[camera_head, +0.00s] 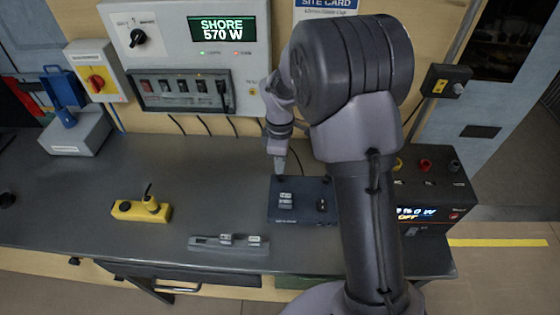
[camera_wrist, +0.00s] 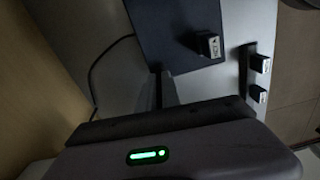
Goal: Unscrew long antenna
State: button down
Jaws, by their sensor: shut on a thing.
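A dark blue box (camera_head: 302,212) lies on the grey bench, with a silver block on its left part and a dark knob on its right part. My gripper (camera_head: 279,166) points down at the box's back left corner. It is shut on a small dark part there, probably the antenna, mostly hidden by the fingers. No long rod shows clearly, so I cannot tell the antenna's length. In the wrist view, my fingers (camera_wrist: 158,92) are close together beside the edge of the blue box (camera_wrist: 170,25), and what they hold is hidden.
A grey strip (camera_head: 200,244) with two small blocks lies at the bench's front. A yellow block (camera_head: 128,210) with an upright cable stands left. A black power unit (camera_head: 445,190) stands right, partly behind my arm. A wall panel (camera_head: 165,55) is close behind.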

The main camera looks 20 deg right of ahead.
jog(key=shift+n+p, duration=0.9)
jog(key=shift+n, duration=0.5)
jog(key=shift+r+n+p, duration=0.1)
jog(key=shift+n+p, duration=0.55)
jog(key=shift+n, duration=0.25)
jog(key=shift+n+p, duration=0.7)
jog(key=shift+n, duration=0.3)
jog(key=shift+n, duration=0.4)
jog(key=shift+n+p, duration=1.2)
jog(key=shift+n, duration=0.5)
jog(key=shift+n+p, duration=0.4)
jog(key=shift+n, duration=0.1)
jog(key=shift+n+p, duration=0.75)
jog(key=shift+n, duration=0.65)
